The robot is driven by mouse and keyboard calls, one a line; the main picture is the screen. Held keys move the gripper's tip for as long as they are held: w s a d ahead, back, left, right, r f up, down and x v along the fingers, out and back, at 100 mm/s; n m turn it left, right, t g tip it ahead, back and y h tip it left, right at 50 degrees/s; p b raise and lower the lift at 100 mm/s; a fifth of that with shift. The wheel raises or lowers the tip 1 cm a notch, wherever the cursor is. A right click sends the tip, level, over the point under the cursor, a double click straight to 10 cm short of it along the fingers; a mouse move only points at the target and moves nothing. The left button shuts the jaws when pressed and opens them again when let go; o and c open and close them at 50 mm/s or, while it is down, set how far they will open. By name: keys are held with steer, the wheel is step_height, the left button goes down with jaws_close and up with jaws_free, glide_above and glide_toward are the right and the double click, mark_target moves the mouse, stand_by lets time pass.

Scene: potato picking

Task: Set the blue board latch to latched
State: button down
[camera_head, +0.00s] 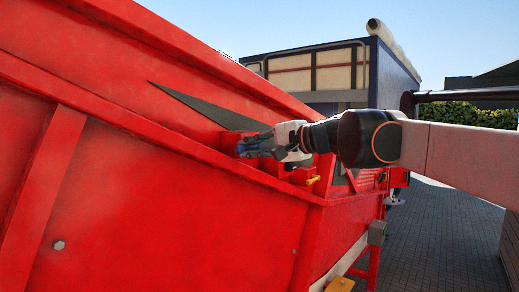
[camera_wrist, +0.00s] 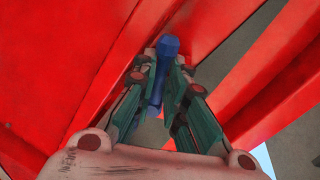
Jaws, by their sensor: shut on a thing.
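The blue board latch (camera_wrist: 168,46) shows in the wrist view as a blue handle with a faceted head, standing between my gripper's two dark green fingers. My gripper (camera_wrist: 165,72) is shut on it, with the blue shaft running down between the fingers. In the head view the blue latch (camera_head: 241,147) is a small blue piece at the red bracket, and my gripper (camera_head: 252,147) reaches it from the right. The fingers hide part of the latch, and I cannot tell its exact setting.
The large red machine wall (camera_head: 150,215) fills the left and middle. A dark grey board (camera_head: 205,108) slopes behind the bracket. Paved ground (camera_head: 440,235) is open at right.

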steer(key=shift+s, duration=0.1)
steer(key=c, duration=1.9)
jaws_free()
steer(key=shift+c, duration=0.2)
steer(key=shift+o, duration=1.3)
steer(key=shift+a, duration=0.1)
steer(key=shift+s+a, duration=0.1)
steer(key=shift+s, duration=0.1)
steer(key=shift+w+d, duration=0.15)
steer(key=shift+d, duration=0.05)
steer(key=shift+d+r, duration=0.1)
steer(key=shift+d, duration=0.15)
steer(key=v, duration=1.1)
steer(key=shift+s, duration=0.4)
